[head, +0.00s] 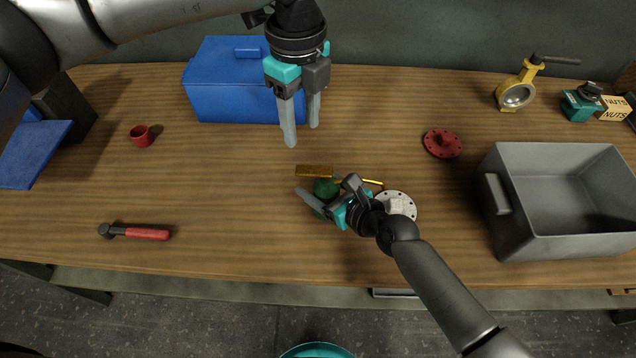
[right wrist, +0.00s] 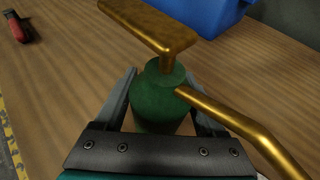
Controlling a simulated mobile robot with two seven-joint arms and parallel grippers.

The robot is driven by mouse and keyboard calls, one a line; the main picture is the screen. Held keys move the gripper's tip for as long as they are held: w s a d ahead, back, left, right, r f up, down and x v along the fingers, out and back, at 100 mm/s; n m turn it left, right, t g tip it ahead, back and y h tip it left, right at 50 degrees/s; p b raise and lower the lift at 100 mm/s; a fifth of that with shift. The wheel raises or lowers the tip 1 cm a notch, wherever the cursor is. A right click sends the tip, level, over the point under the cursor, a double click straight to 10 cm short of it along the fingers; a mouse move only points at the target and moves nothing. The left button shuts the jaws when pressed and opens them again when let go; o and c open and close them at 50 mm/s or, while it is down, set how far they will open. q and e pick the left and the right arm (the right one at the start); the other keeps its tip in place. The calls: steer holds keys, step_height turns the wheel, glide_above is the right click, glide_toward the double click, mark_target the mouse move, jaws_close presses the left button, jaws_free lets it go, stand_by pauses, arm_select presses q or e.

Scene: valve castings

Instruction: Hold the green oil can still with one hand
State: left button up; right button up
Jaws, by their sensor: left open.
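The green oil can (head: 325,188) stands on the workbench near the middle, with a brass handle plate (head: 314,171) on top and a brass spout pointing right. My right gripper (head: 322,184) reaches in low from the right, with one finger on each side of the can's body. In the right wrist view the can (right wrist: 157,98) is between the two fingers; whether both press on it is not clear. The can's lower part is partly hidden by the gripper. My left gripper (head: 302,136) is open and empty above the bench, behind the can.
A blue toolbox (head: 225,95) stands behind my left gripper. A pale flange disc (head: 402,206) lies just right of the can, partly under my right arm. A red flange (head: 442,143) and a grey bin (head: 555,245) are farther right.

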jaws_close()
stand_by(0.3)
stand_by(1.1)
arm_select(q)
jaws_close()
stand_by(1.5)
